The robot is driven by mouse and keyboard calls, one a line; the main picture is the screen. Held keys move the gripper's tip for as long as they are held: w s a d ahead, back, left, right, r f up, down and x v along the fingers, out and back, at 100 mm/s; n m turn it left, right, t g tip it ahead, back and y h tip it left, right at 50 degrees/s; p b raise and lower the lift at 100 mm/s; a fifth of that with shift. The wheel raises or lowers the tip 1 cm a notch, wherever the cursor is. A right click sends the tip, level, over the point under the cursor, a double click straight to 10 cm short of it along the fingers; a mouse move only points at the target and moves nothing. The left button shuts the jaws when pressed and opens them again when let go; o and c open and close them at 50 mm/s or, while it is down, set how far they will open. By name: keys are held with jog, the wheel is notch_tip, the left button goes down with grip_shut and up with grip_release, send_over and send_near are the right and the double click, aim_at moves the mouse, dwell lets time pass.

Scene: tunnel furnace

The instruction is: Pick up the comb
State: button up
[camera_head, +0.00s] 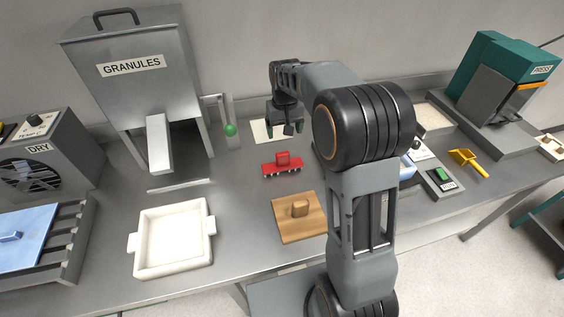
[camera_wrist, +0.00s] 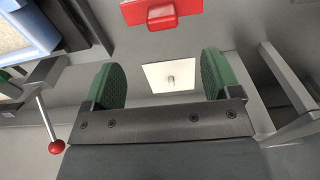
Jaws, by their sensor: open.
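The comb (camera_head: 282,166) is red, with a raised red grip on top and small pale teeth along its front edge. It lies on the grey bench near the middle of the head view. My gripper (camera_head: 286,130) hangs above the bench behind the comb. In the wrist view its two green-padded fingers (camera_wrist: 164,62) are spread apart with nothing held between them. The comb also shows at the top edge of the wrist view (camera_wrist: 135,13), beyond the fingertips and partly cut off.
A white card (camera_head: 260,128) lies behind the comb; a wooden block with a knob (camera_head: 291,229) is in front. A white tray (camera_head: 142,264) and the granules hopper (camera_head: 110,93) stand left. A red-knobbed lever (camera_wrist: 56,146) shows in the wrist view.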

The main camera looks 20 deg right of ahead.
aim_at(283, 153)
jog(key=f, duration=0.2)
jog(key=w+f, duration=0.1)
jog(key=f, duration=0.2)
jog(key=f+p, duration=0.1)
jog(key=f, duration=0.2)
jog(key=shift+w+f, duration=0.15)
jog(key=shift+w, duration=0.15)
jog(key=shift+s+f+p, duration=0.15)
jog(key=shift+f+p, duration=0.65)
jog(key=shift+f, duration=2.5)
jog(key=c, duration=1.1)
